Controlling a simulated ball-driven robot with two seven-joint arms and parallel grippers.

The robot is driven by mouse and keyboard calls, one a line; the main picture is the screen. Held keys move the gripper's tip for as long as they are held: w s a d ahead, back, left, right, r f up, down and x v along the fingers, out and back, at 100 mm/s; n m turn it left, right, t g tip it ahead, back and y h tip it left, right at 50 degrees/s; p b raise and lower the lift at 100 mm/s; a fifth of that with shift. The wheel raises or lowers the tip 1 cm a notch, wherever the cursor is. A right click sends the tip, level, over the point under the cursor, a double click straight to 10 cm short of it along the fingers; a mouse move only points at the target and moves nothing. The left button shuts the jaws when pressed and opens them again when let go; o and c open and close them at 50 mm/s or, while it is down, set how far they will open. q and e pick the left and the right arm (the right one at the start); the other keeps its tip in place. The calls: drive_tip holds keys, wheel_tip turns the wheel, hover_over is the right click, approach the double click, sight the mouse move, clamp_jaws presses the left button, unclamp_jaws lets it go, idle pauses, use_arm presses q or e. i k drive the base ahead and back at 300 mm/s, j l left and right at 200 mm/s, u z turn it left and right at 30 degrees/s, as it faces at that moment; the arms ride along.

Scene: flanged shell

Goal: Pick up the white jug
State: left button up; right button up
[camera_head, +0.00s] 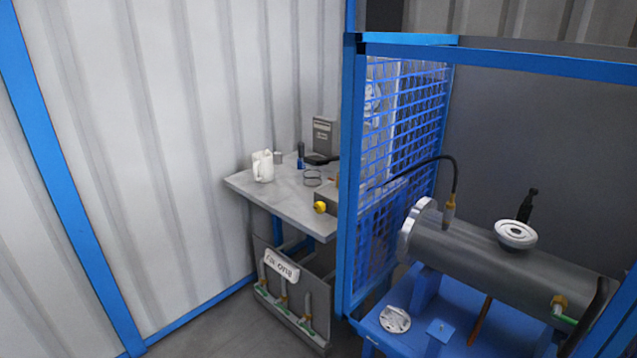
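The white jug (263,167) stands upright near the left end of a grey table (245,184) against the corrugated wall. It is small in the view, some way off from me. Neither of my grippers shows in the head view, so nothing of mine is seen near the jug.
A small grey cup (278,158), a blue bottle (300,157), a glass dish (312,178) and a grey device (323,137) share the table. A blue mesh cage (400,130) and a flanged steel cylinder (480,251) stand to the right. The floor (228,325) in front is clear.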

sight(264, 170)
drive_tip(key=i+l, duration=0.1)
drive_tip(key=i+j+z, duration=0.1)
drive_tip(key=z, duration=0.55)
drive_tip(key=i+j+z, duration=0.1)
drive_tip(key=j+z, duration=0.4)
drive_tip(key=j, duration=0.2)
drive_tip(key=j+z, duration=0.5)
drive_tip(key=j, duration=0.15)
